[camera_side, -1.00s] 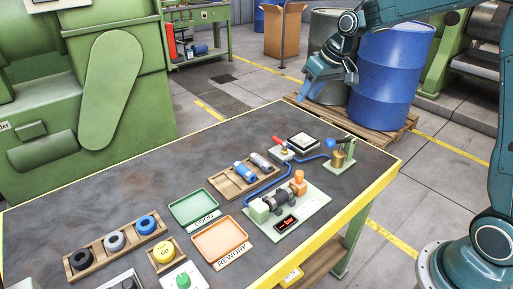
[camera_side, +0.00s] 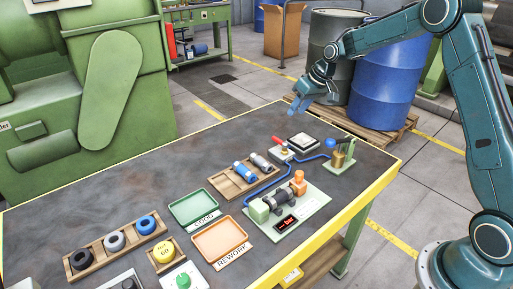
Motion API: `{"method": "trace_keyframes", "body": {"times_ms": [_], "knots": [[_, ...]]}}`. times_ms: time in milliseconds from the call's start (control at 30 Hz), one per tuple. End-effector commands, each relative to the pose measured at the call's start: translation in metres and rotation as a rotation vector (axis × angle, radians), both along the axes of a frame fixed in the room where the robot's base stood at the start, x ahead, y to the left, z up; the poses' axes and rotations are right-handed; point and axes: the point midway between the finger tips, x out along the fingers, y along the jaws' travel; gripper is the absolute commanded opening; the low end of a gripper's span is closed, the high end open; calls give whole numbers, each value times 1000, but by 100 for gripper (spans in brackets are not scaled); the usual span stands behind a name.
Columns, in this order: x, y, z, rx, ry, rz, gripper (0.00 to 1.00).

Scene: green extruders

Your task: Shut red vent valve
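The red vent valve is a small valve with a red lever (camera_side: 278,141) on a brass-coloured body (camera_side: 285,151), near the back right of the bench. The lever slants up and left from the body. A blue hose meets the valve. My gripper (camera_side: 297,106) hangs in the air above and behind the valve, fingers pointing down, clear of the lever. Its fingers are small and overlap, so I cannot tell whether they are open. Nothing shows in them.
A white-topped square device (camera_side: 302,140) sits beside the valve. A blue-knobbed pump (camera_side: 339,158) stands right of it. A wooden rack (camera_side: 232,184), a pale green fixture (camera_side: 312,203) and GOOD and REWORK trays lie nearer. The bench's left-back area is bare.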

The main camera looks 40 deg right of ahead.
Motion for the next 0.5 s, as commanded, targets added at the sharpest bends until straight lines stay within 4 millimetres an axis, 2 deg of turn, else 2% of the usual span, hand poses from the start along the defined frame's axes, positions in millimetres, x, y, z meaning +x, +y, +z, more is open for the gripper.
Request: {"method": "trace_keyframes", "body": {"times_ms": [267, 500], "knots": [[11, 6, -28, 0, 4, 1, 37], [25, 12, -61, 1, 3, 1, 37]]}}
